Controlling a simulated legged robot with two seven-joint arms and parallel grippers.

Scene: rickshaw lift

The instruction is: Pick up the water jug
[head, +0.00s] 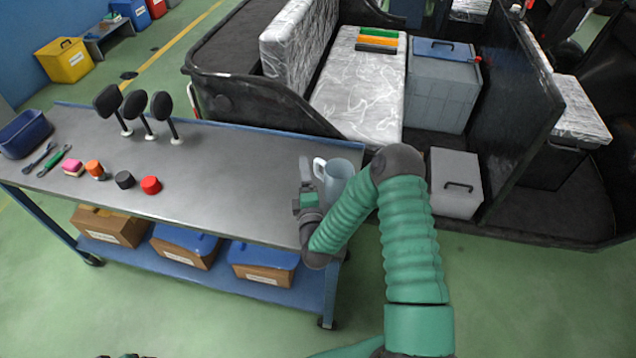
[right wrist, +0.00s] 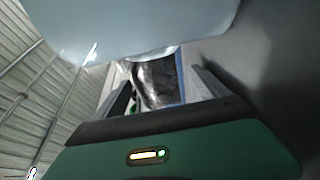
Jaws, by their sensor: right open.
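The water jug (head: 341,180) is pale blue and translucent with a white handle on its left side. It stands upright at the right end of the grey workbench (head: 225,190), partly hidden behind my right arm. My right gripper (head: 308,184) is beside the jug, on its handle side, with its jaws open. In the right wrist view the jug (right wrist: 130,25) fills the top as a pale blue shape, close to the open right gripper (right wrist: 158,85). I cannot tell whether a finger touches the jug. My left gripper does not show.
Three black mirrors or paddles (head: 138,110) stand at the bench's back. A red cap (head: 151,185), other small items, tools and a blue bin (head: 24,134) are further left. The dark rickshaw (head: 240,95) with seats stands close behind. The bench's middle is clear.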

